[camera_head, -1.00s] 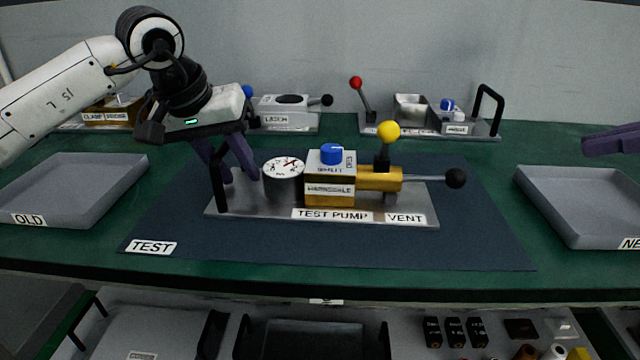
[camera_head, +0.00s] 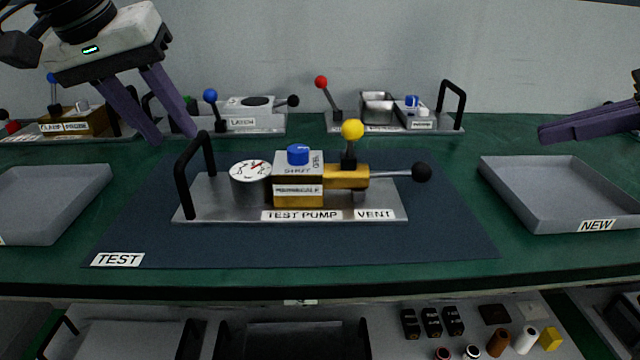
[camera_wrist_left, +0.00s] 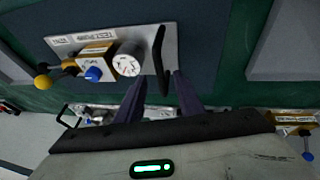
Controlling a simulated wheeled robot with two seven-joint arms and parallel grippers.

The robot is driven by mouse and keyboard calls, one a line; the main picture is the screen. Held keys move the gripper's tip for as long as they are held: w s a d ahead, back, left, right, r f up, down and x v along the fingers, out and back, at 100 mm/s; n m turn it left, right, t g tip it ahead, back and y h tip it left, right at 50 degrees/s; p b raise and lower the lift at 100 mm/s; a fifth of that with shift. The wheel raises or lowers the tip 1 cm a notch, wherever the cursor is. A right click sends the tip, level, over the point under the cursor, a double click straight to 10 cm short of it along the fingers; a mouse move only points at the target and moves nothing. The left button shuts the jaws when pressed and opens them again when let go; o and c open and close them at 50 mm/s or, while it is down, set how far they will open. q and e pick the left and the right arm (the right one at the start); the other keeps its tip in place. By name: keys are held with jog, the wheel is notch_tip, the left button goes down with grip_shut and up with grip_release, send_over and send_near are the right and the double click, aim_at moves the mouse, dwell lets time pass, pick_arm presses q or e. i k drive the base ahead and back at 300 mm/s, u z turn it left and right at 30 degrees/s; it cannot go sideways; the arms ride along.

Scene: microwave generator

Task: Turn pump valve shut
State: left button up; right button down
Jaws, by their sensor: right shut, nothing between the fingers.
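The test pump (camera_head: 390,212) stands on the dark TEST mat. Its blue valve knob (camera_head: 298,154) sits on top of a block with SHUT lettered in front and OPEN on the right side; I cannot tell which way it points. The knob also shows in the left wrist view (camera_wrist_left: 93,74). Beside it are a round gauge (camera_head: 250,172), a yellow-ball lever (camera_head: 352,130) standing up, and a black-ball lever (camera_head: 422,172) pointing right. My left gripper (camera_head: 174,137) is open and empty, up and left of the pump's black handle (camera_head: 183,180). My right gripper (camera_head: 545,133) is shut and empty at the right.
Grey trays stand left (camera_head: 50,190) and right (camera_head: 560,190) of the mat (camera_head: 330,245). Behind are fixtures with a blue-ball lever (camera_head: 210,96), a red-ball lever (camera_head: 321,82) and a black handle (camera_head: 455,95). Small parts lie on a lower shelf in front.

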aim_at(297, 155)
jog(key=k, duration=1)
